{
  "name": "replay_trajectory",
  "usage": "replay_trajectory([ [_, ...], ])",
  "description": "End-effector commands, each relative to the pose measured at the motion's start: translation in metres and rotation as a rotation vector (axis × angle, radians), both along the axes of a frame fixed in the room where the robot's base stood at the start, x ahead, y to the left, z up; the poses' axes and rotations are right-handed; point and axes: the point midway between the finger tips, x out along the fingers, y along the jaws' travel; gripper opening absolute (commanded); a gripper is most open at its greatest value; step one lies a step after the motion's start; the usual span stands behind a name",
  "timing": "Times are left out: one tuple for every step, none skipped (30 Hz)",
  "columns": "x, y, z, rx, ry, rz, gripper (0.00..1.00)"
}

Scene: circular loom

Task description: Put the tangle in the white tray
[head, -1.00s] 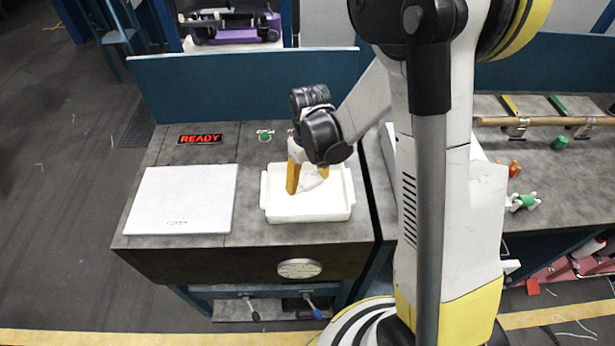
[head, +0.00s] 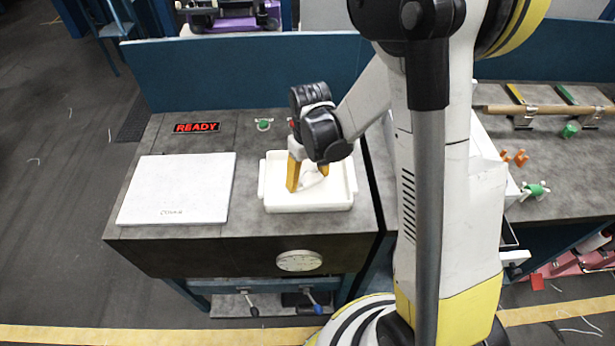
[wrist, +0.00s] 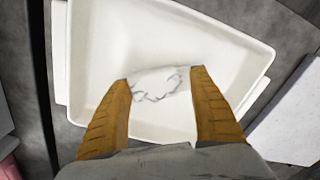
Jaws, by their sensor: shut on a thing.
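The white tray (head: 285,202) stands on the grey bench in the head view. It also fills much of the wrist view (wrist: 205,40). My gripper (head: 308,184) points down over the inside of the tray, its yellow fingers within the rim's outline. In the wrist view my gripper (wrist: 160,88) is shut on the tangle (wrist: 157,84), a pale, whitish bundle with dark thin lines, held between the two fingertips. In the head view the tangle (head: 311,180) shows faintly between the fingers. I cannot tell whether it touches the tray floor.
A white lidded box or panel (head: 178,190) lies left of the tray. A red READY sign (head: 197,127) and a small green item (head: 264,124) are behind. A blue partition (head: 240,72) closes the bench's back. A wooden rod (head: 545,110) lies across holders at right.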

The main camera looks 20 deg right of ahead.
Motion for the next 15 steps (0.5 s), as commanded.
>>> replay_trajectory([
  [0.0000,0.0000,-0.0026,0.000,0.000,0.000,0.36],
  [0.0000,0.0000,-0.0034,0.000,0.000,0.000,0.36],
  [0.0000,0.0000,-0.0045,0.000,0.000,0.000,0.36],
  [0.0000,0.0000,-0.0045,0.000,0.000,0.000,0.76],
  [0.0000,0.0000,-0.0037,0.000,0.000,0.000,0.85],
  [0.0000,0.0000,-0.0035,0.000,0.000,0.000,0.97],
  [0.0000,0.0000,-0.0034,0.000,0.000,0.000,0.97],
  [0.0000,0.0000,-0.0033,0.000,0.000,0.000,0.97],
  [0.0000,0.0000,-0.0033,0.000,0.000,0.000,0.97],
  [0.0000,0.0000,-0.0033,0.000,0.000,0.000,0.97],
  [0.0000,0.0000,-0.0033,0.000,0.000,0.000,0.97],
  [0.0000,0.0000,-0.0033,0.000,0.000,0.000,0.97],
  [0.0000,0.0000,-0.0033,0.000,0.000,0.000,0.97],
  [0.0000,0.0000,-0.0032,0.000,0.000,0.000,0.97],
  [0.0000,0.0000,-0.0026,0.000,0.000,0.000,0.97],
])
